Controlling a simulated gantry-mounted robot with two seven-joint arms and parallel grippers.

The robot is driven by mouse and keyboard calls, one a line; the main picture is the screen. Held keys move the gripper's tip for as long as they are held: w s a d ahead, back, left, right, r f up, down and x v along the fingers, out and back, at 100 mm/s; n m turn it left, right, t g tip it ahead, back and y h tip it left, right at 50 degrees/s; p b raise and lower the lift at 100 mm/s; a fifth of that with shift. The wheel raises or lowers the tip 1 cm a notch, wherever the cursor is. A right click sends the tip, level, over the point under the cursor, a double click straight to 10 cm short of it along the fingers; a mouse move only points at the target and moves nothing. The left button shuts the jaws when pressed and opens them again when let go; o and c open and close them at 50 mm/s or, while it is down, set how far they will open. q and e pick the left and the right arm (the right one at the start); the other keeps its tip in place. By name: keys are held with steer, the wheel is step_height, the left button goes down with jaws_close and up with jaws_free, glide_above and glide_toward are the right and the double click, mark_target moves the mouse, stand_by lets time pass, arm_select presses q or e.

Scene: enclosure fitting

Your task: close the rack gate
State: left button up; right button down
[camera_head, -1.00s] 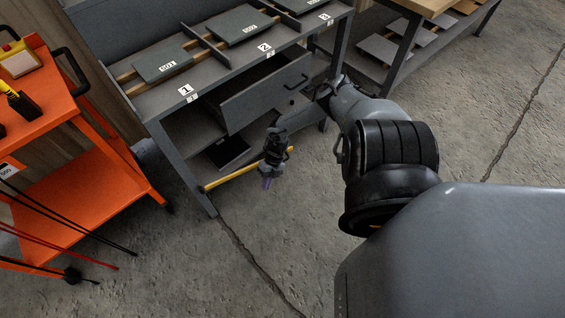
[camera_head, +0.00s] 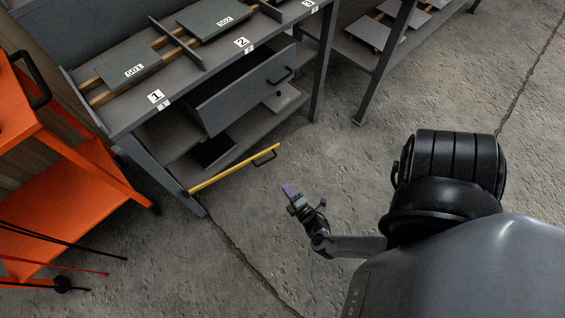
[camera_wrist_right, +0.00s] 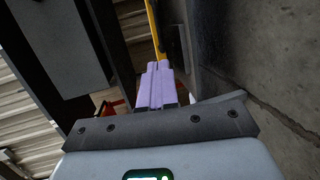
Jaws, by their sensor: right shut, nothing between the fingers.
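The rack gate is a yellow bar (camera_head: 232,169) low at the front of the grey workbench, with a dark handle (camera_head: 266,157) near its right end. Its left end meets the bench's left front leg; its right end stands apart from the right leg. My right gripper (camera_head: 289,191), with purple fingertips, is shut and empty on the near side of the bar, apart from it, pointing towards it. In the right wrist view the closed fingers (camera_wrist_right: 157,85) show, with part of the yellow bar (camera_wrist_right: 153,28) beyond them. My left gripper is out of view.
The workbench (camera_head: 124,112) has numbered slots with grey plates on top and a partly open drawer (camera_head: 245,92) below. An orange cart (camera_head: 60,200) with thin rods beside it stands at left. Another bench stands at top right. The concrete floor before the gate is clear.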

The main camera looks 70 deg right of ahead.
steer(key=b+x, duration=0.6)
steer(key=x, duration=0.7)
steer(key=shift+w+d, duration=0.25)
steer(key=shift+d, duration=0.05)
